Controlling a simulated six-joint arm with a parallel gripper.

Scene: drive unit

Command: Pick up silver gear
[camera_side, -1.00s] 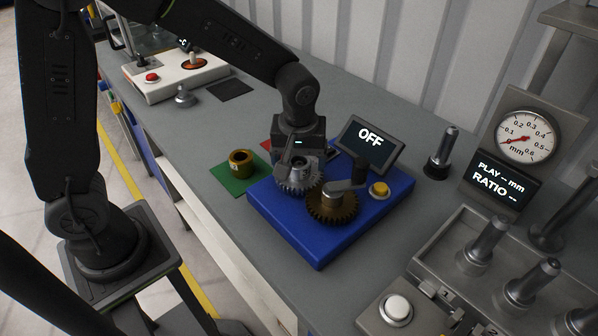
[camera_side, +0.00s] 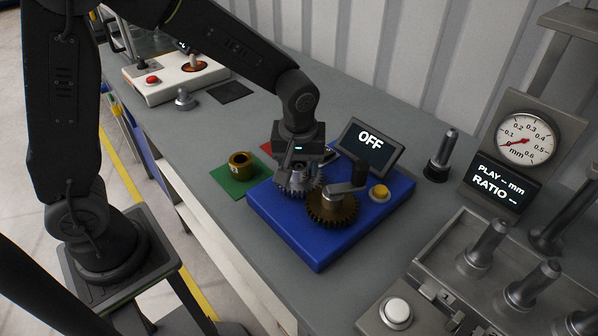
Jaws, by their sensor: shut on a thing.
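The silver gear (camera_side: 296,190) is at the left part of the blue drive unit base (camera_side: 290,232), beside the bronze gear. My gripper (camera_side: 298,172) points down directly over the silver gear and is shut on it. The gripper body hides the upper part of the gear. I cannot tell whether the gear is clear of the base. The two gears overlap or touch in this view.
A display reading OFF (camera_side: 369,143) stands behind the gears, and a yellow button (camera_side: 380,191) is on the base. A brass bushing (camera_side: 240,164) sits on a green pad (camera_side: 228,182) to the left. A gauge (camera_side: 524,139) and metal posts stand at the right.

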